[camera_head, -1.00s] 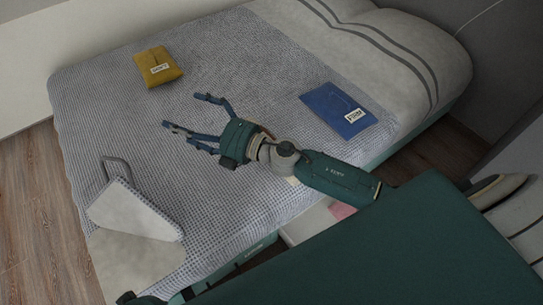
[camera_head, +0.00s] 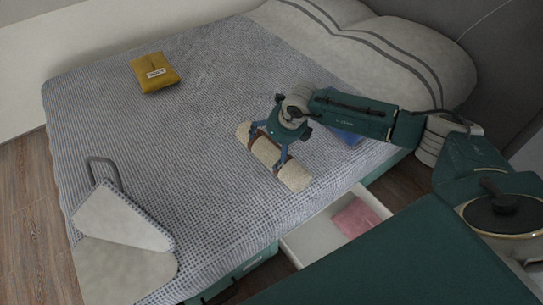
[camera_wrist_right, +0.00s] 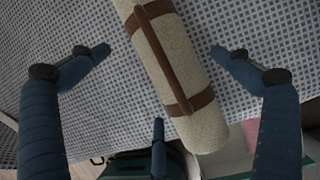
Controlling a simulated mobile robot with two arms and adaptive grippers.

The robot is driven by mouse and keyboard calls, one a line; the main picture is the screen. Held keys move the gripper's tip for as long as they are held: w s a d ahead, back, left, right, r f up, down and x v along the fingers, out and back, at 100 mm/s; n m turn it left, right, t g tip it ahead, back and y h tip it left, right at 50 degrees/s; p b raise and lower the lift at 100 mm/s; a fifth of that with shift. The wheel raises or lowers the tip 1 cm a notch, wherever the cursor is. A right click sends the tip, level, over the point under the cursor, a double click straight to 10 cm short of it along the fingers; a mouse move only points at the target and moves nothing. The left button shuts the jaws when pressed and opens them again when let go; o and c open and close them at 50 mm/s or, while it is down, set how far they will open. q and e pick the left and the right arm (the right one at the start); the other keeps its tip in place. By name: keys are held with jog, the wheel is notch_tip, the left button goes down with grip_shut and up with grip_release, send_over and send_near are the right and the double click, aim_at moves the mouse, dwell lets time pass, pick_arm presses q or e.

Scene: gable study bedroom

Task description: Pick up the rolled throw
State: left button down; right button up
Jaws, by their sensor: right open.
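The rolled throw (camera_head: 292,176) is a cream roll with brown straps, lying on the bed's grey checked cover. In the right wrist view the throw (camera_wrist_right: 165,58) runs lengthwise between the spread fingers, nearer the right side. My right gripper (camera_head: 267,143) is open, pointing down over the throw's middle. In the wrist view its blue fingers (camera_wrist_right: 158,52) stand apart on both sides, with a third finger below, and gaps show between fingers and roll. The gripper hides part of the throw in the head view. My left gripper is not in view.
The bed (camera_head: 190,115) holds a yellow folded item (camera_head: 155,72), a blue item (camera_head: 345,136) mostly hidden behind my right arm, and a pale, grey-handled object (camera_head: 125,222). An open white drawer (camera_head: 306,240) with a pink item (camera_head: 357,217) juts from the bed's near side.

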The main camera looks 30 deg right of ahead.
aim_at(268, 150)
jog(key=b+x, duration=0.1)
jog(key=x, duration=0.4)
jog(key=shift+w+a+f, duration=0.1)
jog(key=shift+f, duration=0.15)
jog(key=c, duration=1.5)
jog(key=shift+r, duration=0.1)
jog(key=shift+c, duration=0.9)
jog(key=shift+r, duration=0.1)
